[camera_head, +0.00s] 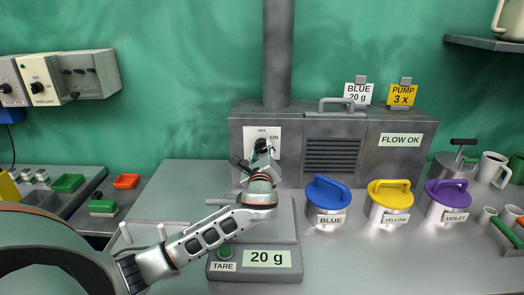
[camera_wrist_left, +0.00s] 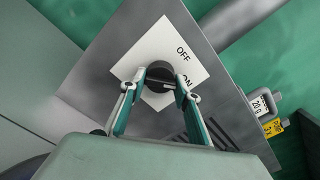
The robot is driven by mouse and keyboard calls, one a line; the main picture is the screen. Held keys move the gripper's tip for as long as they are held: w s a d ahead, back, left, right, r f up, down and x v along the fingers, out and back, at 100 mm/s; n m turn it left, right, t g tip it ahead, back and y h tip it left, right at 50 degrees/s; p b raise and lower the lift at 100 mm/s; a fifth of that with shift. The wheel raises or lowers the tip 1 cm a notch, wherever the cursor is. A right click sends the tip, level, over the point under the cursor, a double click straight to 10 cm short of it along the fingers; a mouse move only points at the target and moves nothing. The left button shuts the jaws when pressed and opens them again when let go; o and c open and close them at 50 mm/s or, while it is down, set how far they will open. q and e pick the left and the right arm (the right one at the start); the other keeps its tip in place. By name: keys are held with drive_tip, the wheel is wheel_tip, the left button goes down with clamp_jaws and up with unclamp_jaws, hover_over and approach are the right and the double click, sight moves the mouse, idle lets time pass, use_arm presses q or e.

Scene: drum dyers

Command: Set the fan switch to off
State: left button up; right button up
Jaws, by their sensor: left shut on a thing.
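The fan switch is a dark round knob (camera_wrist_left: 160,70) on a white plate (camera_head: 275,130) on the front of the grey metal housing. The plate reads OFF at the top and ON at the right in the head view. My left gripper (camera_head: 262,156) is at the plate. In the wrist view its two fingers (camera_wrist_left: 157,84) are shut on the knob, one on each side. The fingers partly hide the knob, so I cannot tell exactly which word it points to. My right gripper is in neither view.
A scale (camera_head: 285,262) reading 20 g stands below my left arm. Blue (camera_head: 327,210), yellow (camera_head: 390,212) and violet (camera_head: 448,214) lidded pots stand to the right. The housing (camera_head: 400,165) carries a FLOW OK sign. The bench between scale and pots is clear.

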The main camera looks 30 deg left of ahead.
use_arm(q)
drive_tip(key=n, duration=1)
drive_tip(key=shift+n, duration=0.3)
idle(0.4)
drive_tip(key=o, duration=1.1)
drive_tip(key=v, duration=1.2)
drive_tip(key=shift+d, duration=0.1)
